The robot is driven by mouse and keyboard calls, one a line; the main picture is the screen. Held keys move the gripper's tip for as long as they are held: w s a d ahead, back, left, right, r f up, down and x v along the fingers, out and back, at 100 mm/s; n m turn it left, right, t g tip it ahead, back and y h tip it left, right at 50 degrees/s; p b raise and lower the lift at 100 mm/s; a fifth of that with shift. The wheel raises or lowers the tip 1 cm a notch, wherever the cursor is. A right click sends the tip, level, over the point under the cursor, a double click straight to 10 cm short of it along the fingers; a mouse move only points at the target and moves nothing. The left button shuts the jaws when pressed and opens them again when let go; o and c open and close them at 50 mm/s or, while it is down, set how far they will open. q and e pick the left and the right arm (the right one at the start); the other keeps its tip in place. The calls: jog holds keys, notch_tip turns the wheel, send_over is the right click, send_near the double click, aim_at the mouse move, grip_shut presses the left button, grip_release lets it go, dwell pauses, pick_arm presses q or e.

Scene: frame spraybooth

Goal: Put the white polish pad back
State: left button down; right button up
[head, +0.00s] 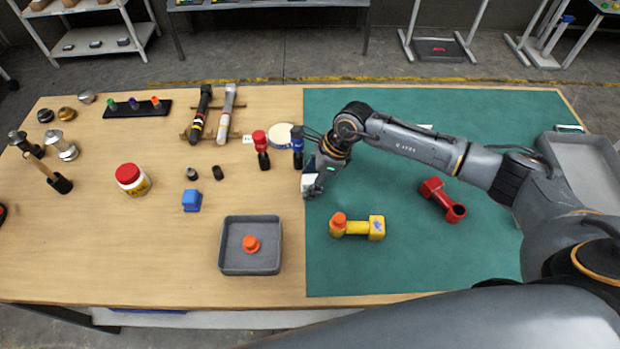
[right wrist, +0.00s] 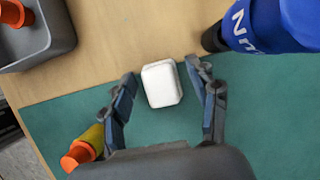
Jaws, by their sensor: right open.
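The white polish pad (right wrist: 161,84) is a small block with rounded edges. In the right wrist view it lies at the seam of the bare wood and the green mat, between my right gripper's fingers (right wrist: 162,72), with a gap on each side. In the head view my right gripper (head: 312,188) hangs over the left edge of the mat, and a white patch of the pad (head: 305,180) shows beside it, mostly hidden. The right gripper is open. My left gripper is not in view.
A blue-topped tool (head: 297,147) stands close behind the right gripper; it looms in the right wrist view (right wrist: 270,25). A yellow part (head: 362,227) with an orange cap and a red part (head: 437,198) lie on the mat (head: 400,270). A grey tray (head: 232,263) holds an orange piece.

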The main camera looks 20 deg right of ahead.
jog(key=shift+r, duration=0.3)
jog(key=shift+d+r, duration=0.2)
jog(key=shift+r, duration=0.1)
jog(key=b+v, duration=0.2)
jog(key=v, duration=0.9)
jog(key=shift+b, duration=0.35)
jog(key=shift+s, duration=0.1)
